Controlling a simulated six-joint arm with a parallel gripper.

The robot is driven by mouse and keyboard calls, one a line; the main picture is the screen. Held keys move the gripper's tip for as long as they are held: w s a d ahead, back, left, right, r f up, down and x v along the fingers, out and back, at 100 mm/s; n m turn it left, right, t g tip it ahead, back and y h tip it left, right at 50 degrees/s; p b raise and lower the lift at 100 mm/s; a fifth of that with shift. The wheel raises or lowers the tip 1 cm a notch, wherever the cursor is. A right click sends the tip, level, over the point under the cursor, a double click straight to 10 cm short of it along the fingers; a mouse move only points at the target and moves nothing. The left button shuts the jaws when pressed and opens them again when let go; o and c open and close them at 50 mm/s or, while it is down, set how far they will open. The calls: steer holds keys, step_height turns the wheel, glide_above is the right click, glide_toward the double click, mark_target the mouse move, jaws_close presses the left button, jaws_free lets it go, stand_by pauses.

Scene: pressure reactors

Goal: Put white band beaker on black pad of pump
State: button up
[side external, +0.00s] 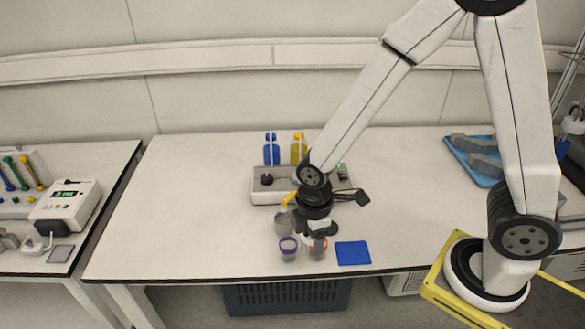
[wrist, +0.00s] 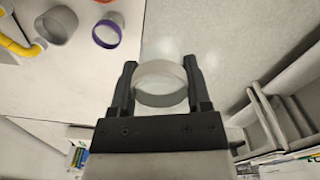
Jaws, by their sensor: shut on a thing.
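My gripper (wrist: 159,80) is shut on a pale beaker with a white band (wrist: 160,84), held between its two fingers. In the side external view my gripper (side external: 318,228) is above the front of the middle table, and the arm partly hides the beaker. A low grey unit (side external: 262,195) stands behind it with a round black part (side external: 267,179) on its left. I cannot tell which of these is the pump.
A purple-banded beaker (side external: 288,248), an orange-banded beaker (side external: 318,250) and a grey cup by a yellow spout (side external: 283,224) stand near my gripper. A blue mat (side external: 353,253) lies to the right. Blue (side external: 271,153) and yellow bottles (side external: 299,152) stand behind. The middle table's left part is clear.

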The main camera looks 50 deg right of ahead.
stand_by(0.4)
steer(key=shift+w+d+f, duration=0.25)
steer(key=shift+w+d, duration=0.15)
steer(key=shift+d, duration=0.05)
steer(key=w+d+f, duration=0.2)
steer(key=d, duration=0.3)
steer(key=w+d+f, duration=0.2)
steer(key=d, duration=0.3)
steer(key=w+d+f, duration=0.2)
steer(key=d+f, duration=0.1)
steer(key=d, duration=0.3)
steer(key=shift+w, duration=0.1)
steer(key=shift+f, duration=0.2)
steer(key=shift+a+f, duration=0.1)
steer(key=shift+f, duration=1.65)
steer(key=shift+f, duration=0.6)
